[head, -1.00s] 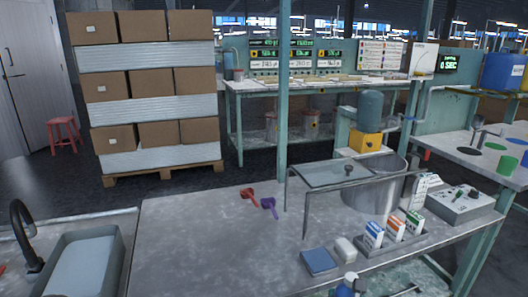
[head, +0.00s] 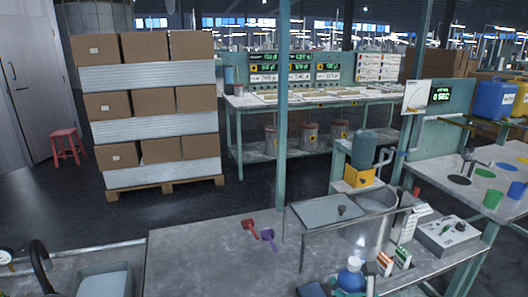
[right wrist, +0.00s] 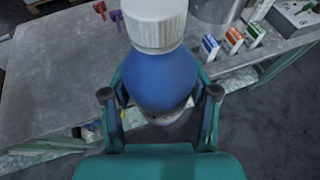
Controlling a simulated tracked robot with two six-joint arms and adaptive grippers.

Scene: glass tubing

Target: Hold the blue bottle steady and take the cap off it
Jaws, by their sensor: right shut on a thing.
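The blue bottle (head: 350,281) is at the bottom of the head view, in front of the workbench's near edge. Its white ribbed cap (head: 355,263) sits on top. In the right wrist view the blue bottle (right wrist: 160,82) fills the middle, with the white cap (right wrist: 157,24) on it. My right gripper (right wrist: 161,92) is shut on the bottle's body, one finger on each side, below the cap. The bottle's lower part is mostly hidden. My left gripper is in neither view.
The grey workbench (head: 200,262) bears a red scoop (head: 250,224), a purple scoop (head: 268,236), a large metal pot (head: 375,215) and small boxes (head: 402,257). A sink (head: 104,283) is at the left. The bench's middle is largely clear.

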